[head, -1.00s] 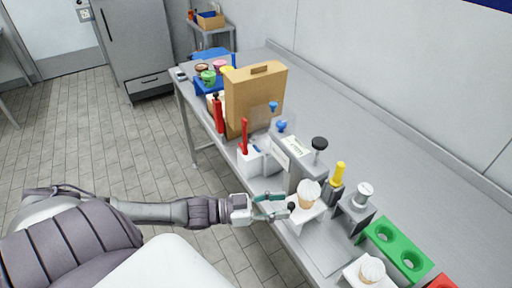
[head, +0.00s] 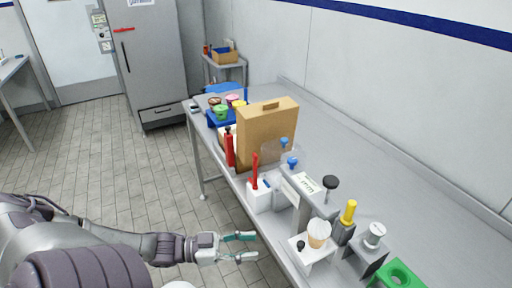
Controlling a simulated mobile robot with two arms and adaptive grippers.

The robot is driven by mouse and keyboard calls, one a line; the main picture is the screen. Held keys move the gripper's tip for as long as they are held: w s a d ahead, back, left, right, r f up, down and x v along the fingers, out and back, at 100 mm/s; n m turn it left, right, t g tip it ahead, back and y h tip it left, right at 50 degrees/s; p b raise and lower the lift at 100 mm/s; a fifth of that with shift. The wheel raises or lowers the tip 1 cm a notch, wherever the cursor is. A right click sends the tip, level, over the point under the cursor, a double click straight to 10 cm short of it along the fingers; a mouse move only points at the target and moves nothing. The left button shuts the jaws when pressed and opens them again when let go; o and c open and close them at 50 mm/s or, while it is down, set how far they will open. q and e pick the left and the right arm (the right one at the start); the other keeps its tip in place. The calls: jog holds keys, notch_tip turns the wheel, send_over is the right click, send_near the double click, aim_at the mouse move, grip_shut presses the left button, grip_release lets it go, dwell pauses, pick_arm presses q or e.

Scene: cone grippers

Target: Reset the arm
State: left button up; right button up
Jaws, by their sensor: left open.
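My left arm comes in from the lower left of the head view. Its left gripper (head: 240,247) is open and empty, with a gap between its two teal-tipped fingers. It is beside the front edge of the long counter, left of the white cone stand (head: 303,258), and apart from it. A cone with a paper wrap (head: 318,233) sits upright in that stand. My right gripper is not in view.
The grey counter (head: 370,168) bears a cardboard box (head: 266,138), a dispenser with a black knob (head: 309,194), a yellow-topped bottle (head: 348,212), a red-handled tool (head: 254,170) and a green holder (head: 398,277). Tiled floor (head: 100,180) left of the counter is clear.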

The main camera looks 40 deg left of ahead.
pick_arm(q)
jog(key=a+f+n+y, duration=0.2)
jog(key=a+f+y, duration=0.5)
jog(key=f, duration=0.7)
jog(key=s+a+f+n+g+y, duration=0.1)
jog(key=s+f+n+g+y, duration=0.3)
jog(key=f, duration=0.7)
jog(key=s+a+f+g+y, duration=0.1)
jog(key=s+a+f, duration=0.1)
jog(key=s+f, duration=0.65)
jog(key=s+d+f+g+b, duration=0.1)
jog(key=s+d+f+g, duration=0.6)
jog(key=s+d+f, duration=0.8)
jog(key=d+f, duration=0.2)
jog(key=d, duration=0.1)
jog(key=shift+d+f, duration=0.2)
